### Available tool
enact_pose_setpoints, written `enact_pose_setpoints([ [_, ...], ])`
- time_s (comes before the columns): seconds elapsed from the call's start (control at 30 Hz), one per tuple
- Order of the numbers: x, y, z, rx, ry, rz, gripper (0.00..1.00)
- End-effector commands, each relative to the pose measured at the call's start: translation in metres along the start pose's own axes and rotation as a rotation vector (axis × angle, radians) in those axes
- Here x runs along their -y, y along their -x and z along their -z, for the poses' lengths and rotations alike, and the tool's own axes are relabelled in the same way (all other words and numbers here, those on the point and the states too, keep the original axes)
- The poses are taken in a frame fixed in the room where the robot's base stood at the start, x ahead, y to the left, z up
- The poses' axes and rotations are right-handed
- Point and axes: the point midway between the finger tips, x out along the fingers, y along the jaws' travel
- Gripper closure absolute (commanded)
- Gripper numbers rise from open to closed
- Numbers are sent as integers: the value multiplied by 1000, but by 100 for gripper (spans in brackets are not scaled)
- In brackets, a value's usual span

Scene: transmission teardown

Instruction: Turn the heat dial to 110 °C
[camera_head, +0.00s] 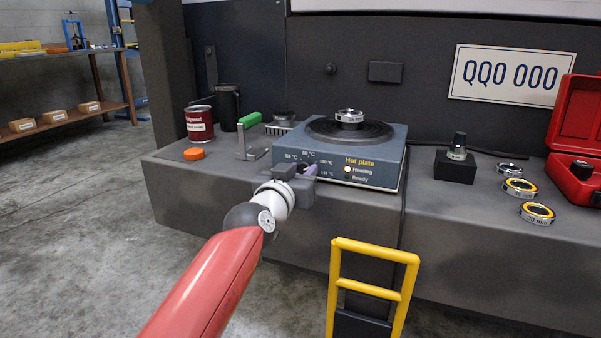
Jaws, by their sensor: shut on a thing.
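The hot plate (375,170) is a blue-grey box on the grey bench, with a dark round heating surface on top. A metal bearing ring (349,116) sits on that surface. Its front panel has temperature marks around the dial, and a lamp beside "Heating" is lit. The heat dial (309,170) shows only as a small purplish part at the panel's left. My gripper (304,176) is at the dial and shut on it. The gripper hides most of the dial, so I cannot tell which mark it points to.
A red can (199,124), an orange cap (194,154) and a green-handled tool (249,121) stand left of the plate. Right are a black block (455,167), several rings (537,213) and a red case (574,135). A yellow frame (375,248) stands in front of the bench.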

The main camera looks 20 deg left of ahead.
Motion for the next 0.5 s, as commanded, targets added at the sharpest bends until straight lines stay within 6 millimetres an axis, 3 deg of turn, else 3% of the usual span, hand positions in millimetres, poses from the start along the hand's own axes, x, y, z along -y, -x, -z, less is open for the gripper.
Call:
enact_pose_setpoints([
  [0.5, 0, 0, -2, 4, -69, -1, 93],
])
